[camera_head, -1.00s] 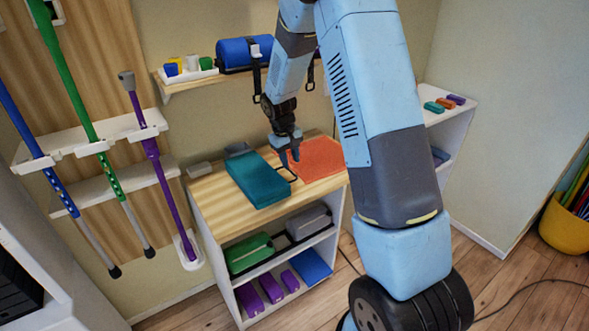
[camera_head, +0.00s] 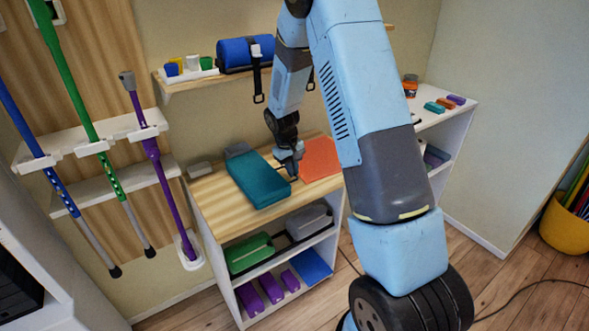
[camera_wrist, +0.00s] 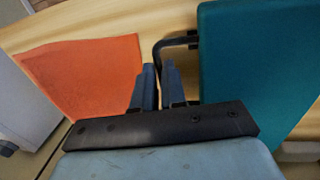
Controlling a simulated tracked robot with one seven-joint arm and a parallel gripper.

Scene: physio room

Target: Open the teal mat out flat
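The teal mat (camera_head: 262,180) lies folded as a thick slab on the wooden bench top, with a grey piece at its far end. In the wrist view its teal side (camera_wrist: 255,70) fills the right. A black handle (camera_wrist: 178,42) sticks out from its edge and bends down between my fingers. My gripper (camera_head: 290,170) is low beside the mat's right edge. In the wrist view the fingers of my gripper (camera_wrist: 158,75) are a small gap apart, one on each side of the handle bar. I cannot tell whether they press on it.
An orange sheet (camera_head: 321,159) lies flat on the bench right of the mat; it also shows in the wrist view (camera_wrist: 85,75). The bench top (camera_head: 222,200) is bare left of the mat.

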